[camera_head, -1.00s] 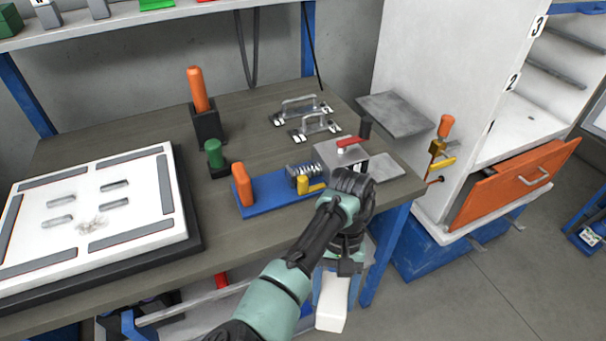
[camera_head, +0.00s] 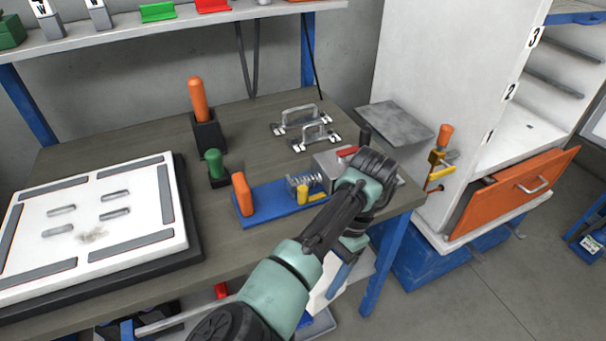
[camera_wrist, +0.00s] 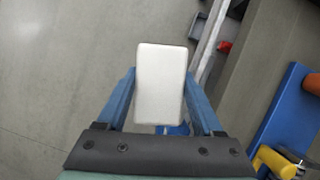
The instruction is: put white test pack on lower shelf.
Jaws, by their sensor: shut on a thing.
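The white test pack (camera_wrist: 160,88) is a plain white block with rounded corners. In the wrist view it sits between the two blue fingers of my gripper (camera_wrist: 160,80), which is shut on it. In the head view the pack (camera_head: 322,288) shows partly below the workbench's front edge, beside a blue finger (camera_head: 342,274); my arm hides the rest. The lower shelf (camera_head: 362,264) is a grey surface under the workbench, mostly hidden by the tabletop and my arm. I cannot tell whether the pack touches it.
The workbench top (camera_head: 255,115) holds a white panel (camera_head: 110,205), a blue fixture (camera_head: 270,205) and metal handles. A blue bench leg (camera_head: 385,262) stands right of my gripper. A cabinet with an open orange drawer (camera_head: 510,193) stands farther right. The floor in front (camera_head: 470,295) is clear.

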